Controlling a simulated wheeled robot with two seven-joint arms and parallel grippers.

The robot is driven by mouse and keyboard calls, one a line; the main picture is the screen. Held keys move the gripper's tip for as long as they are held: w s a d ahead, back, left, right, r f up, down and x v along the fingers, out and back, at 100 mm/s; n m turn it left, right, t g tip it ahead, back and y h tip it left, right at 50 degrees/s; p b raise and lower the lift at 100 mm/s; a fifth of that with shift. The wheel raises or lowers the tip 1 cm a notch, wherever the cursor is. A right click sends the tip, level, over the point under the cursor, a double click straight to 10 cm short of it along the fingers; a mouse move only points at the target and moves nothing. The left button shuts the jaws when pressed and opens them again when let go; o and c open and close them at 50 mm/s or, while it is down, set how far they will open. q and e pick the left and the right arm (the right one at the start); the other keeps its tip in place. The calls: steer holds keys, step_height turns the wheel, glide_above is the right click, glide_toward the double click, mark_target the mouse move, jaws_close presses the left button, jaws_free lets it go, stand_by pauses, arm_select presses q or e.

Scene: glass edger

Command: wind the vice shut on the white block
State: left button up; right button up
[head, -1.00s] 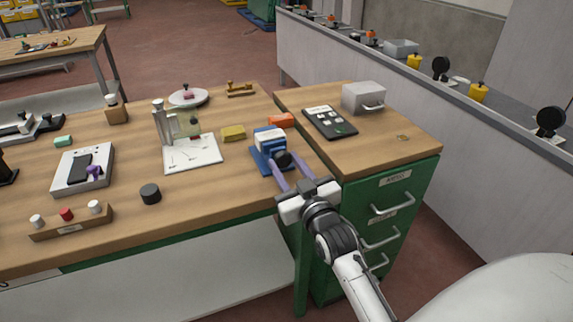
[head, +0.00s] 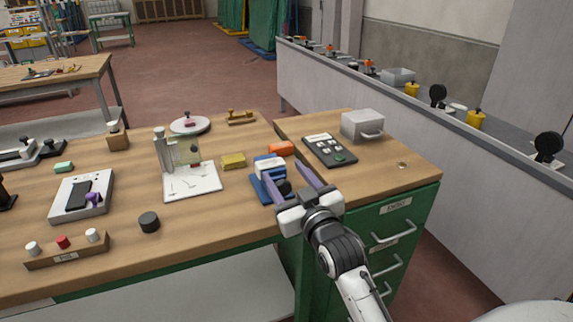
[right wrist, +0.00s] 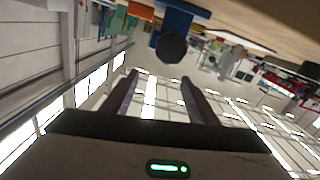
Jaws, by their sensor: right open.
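The blue vice (head: 258,191) stands at the right end of the wooden bench, near its front edge. The white block (head: 268,163) sits at the top of it, between blue parts; I cannot tell whether the jaws touch it. The vice's dark round knob (head: 284,187) faces my right gripper (head: 285,175), whose purple fingers are spread on either side of it in the head view. In the right wrist view the knob (right wrist: 172,47) lies just beyond the open fingertips (right wrist: 160,77), with the blue vice body (right wrist: 185,20) behind. Nothing is held. My left gripper is not in view.
An orange object (head: 281,148) lies behind the vice and a yellow block (head: 233,161) to its left. A white board with a stand (head: 192,184) is further left. The drawer cabinet (head: 385,185) on the right carries a dark keypad (head: 330,152) and a grey box (head: 362,125).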

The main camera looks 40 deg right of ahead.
steer(key=shift+r, duration=2.4)
